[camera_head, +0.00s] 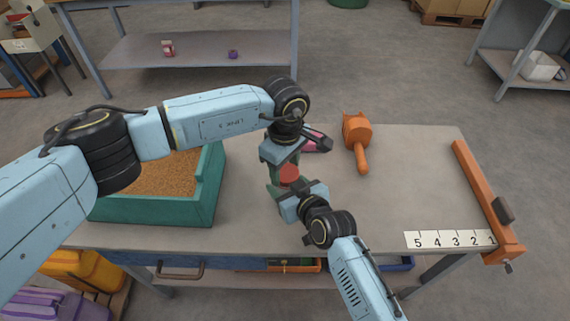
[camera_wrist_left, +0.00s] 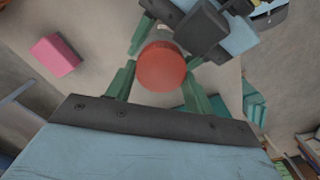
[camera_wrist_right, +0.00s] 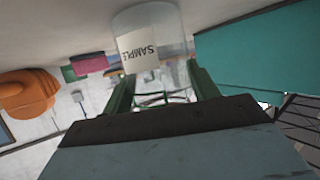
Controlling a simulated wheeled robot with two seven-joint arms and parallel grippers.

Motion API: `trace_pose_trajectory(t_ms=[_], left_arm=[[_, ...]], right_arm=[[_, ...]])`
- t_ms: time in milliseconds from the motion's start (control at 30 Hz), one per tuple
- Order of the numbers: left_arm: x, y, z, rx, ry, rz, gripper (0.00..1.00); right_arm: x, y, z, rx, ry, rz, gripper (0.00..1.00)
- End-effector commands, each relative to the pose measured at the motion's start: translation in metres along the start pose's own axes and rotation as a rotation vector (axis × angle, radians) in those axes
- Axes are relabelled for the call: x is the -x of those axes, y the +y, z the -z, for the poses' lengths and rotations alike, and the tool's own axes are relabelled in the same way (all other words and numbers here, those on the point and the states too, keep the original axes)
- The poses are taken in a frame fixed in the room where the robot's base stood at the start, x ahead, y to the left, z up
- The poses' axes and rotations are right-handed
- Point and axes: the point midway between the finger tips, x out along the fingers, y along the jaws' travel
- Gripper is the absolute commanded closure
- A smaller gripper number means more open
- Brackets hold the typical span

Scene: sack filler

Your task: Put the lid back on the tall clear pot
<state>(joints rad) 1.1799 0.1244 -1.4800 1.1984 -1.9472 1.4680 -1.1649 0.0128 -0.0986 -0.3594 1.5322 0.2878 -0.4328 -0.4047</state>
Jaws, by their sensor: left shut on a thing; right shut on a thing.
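The lid is a round red disc (camera_head: 289,174), shown from above in the left wrist view (camera_wrist_left: 161,68). My left gripper (camera_head: 287,170) is shut on it from above. The tall clear pot with a SAMPLE label shows in the right wrist view (camera_wrist_right: 150,45), upside down in that picture. My right gripper (camera_head: 284,188) is shut on the pot from the near side. The lid is over the pot's top. I cannot tell whether it is seated or a small gap remains. The pot is mostly hidden in the head view by the lid and grippers.
A teal box of brown grains (camera_head: 160,211) stands left of the grippers. A pink block (camera_wrist_left: 56,55) lies just beyond them. An orange scoop (camera_head: 358,135) lies to the right. A numbered strip (camera_head: 450,239) and orange bar (camera_head: 480,195) are at the right edge. The table's right middle is clear.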

Motion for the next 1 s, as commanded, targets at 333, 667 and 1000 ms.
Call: trace_pose_trajectory(t_ms=[333, 667, 1000], left_arm=[[0.0001, 0.0018, -0.0004, -0.315, 0.002, 0.0, 0.72], [-0.0001, 0.0044, -0.0025, -0.954, 0.002, -0.001, 0.72], [-0.0007, 0.0046, -0.0038, -1.198, 0.0, -0.002, 0.72]], right_arm=[[0.0, -0.0001, -0.0006, 0.0, -0.001, 0.0, 1.0], [0.0, -0.0001, -0.0007, 0.0, -0.002, 0.0, 1.0], [0.0, -0.0001, -0.0008, 0.0, -0.002, 0.0, 1.0]])
